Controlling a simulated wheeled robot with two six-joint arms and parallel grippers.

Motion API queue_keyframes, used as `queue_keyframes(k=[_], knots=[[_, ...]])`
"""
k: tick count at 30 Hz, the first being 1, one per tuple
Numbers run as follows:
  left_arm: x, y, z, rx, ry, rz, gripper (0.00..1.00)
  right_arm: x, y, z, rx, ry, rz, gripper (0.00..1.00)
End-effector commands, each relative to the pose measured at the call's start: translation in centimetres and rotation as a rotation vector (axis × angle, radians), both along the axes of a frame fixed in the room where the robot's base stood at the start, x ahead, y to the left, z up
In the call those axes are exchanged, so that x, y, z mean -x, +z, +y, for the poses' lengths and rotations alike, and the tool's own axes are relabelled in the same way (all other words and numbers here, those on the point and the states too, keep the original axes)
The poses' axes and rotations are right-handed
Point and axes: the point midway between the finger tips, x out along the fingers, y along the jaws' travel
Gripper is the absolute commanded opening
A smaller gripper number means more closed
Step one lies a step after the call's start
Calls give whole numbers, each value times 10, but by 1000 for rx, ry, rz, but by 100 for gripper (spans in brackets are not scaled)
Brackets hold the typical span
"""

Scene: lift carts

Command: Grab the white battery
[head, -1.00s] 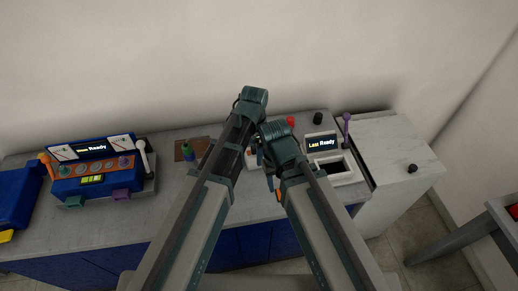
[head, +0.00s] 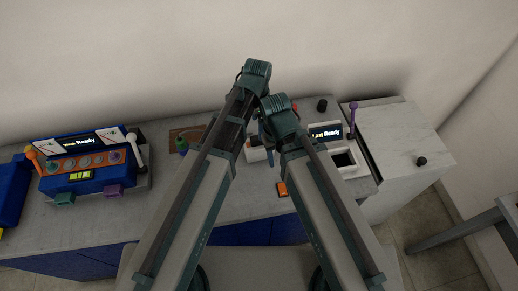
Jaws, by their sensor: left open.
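I cannot make out a white battery; my arms cover the middle of the counter, where it may be hidden. My left gripper (head: 264,138) shows only in part between my two arms, as dark fingers over a white box (head: 257,154) that is mostly covered. It is open, and I see nothing held in it. My right gripper is hidden behind my right arm.
A blue machine (head: 85,165) with dials and levers stands on the left of the grey counter (head: 240,205). A white device (head: 345,170) reading "Ready" is at the right, by a white cabinet (head: 400,140). An orange block (head: 282,188) lies in front of the white box.

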Motion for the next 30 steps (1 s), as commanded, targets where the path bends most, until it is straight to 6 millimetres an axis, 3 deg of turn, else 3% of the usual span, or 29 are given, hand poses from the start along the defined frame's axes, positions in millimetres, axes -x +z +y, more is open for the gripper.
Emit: queue_keyframes(k=[1, 12, 23, 30], knots=[[0, -14, 0, 0, 0, 0, 100, 0, -14, 0, 0, 2, 0, 50], [0, -65, 0, 0, 0, 0, 100, 0, -65, 0, 1, 1, 0, 50], [-1, -72, -1, 0, 0, 0, 100, 0, -72, 0, 1, 0, 0, 50], [-5, -97, -3, 0, 0, 0, 100, 0, -97, 0, 1, 0, 0, 50]])
